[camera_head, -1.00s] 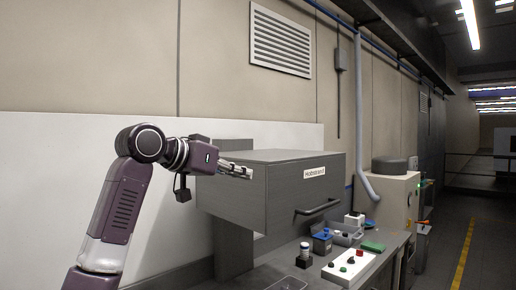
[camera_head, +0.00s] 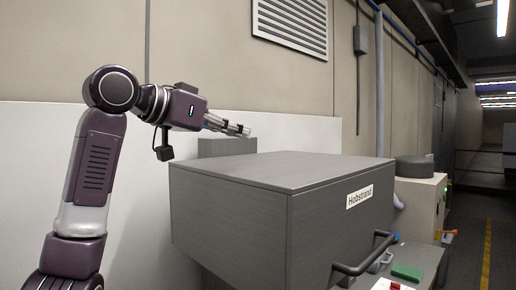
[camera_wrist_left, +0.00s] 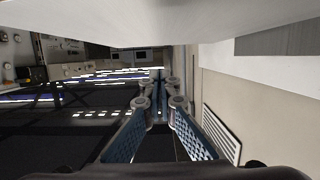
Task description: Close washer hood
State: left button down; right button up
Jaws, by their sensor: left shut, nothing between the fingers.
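The washer hood (camera_head: 235,225) is a grey box labelled "Hobstrand", with a dark bar handle (camera_head: 365,256) on its front. My left gripper (camera_head: 246,131) is shut and empty, above the far left part of the hood top and in front of a grey post (camera_head: 227,147). A gap shows between the fingers and the hood top in the picture. In the left wrist view, the blue padded fingers (camera_wrist_left: 160,100) hold nothing. My right gripper is not in view.
A green block (camera_head: 407,272) and a panel with a red button lie on the counter by the handle. A beige cabinet (camera_head: 421,202) stands further right. The wall with a vent (camera_head: 290,20) runs behind; a yellow-lined aisle is at far right.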

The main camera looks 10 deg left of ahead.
pick_arm(q)
jog(key=shift+w+d+p, duration=0.3)
jog(key=shift+w+d, duration=0.05)
jog(key=p, duration=0.5)
send_over(270, 166)
jog(key=shift+w+f, duration=0.25)
jog(key=shift+f, duration=0.7)
notch_tip(270, 166, down, 3)
jog(key=shift+r, duration=0.2)
jog(key=shift+s+a+f+p, duration=0.15)
jog(key=shift+f+p, duration=0.1)
jog(key=shift+f, duration=0.15)
jog(key=shift+s+a+f+p, duration=0.1)
jog(key=shift+f+p, duration=0.15)
jog(key=shift+f, duration=0.25)
jog(key=shift+w+d, duration=0.1)
jog(key=shift+d, duration=0.05)
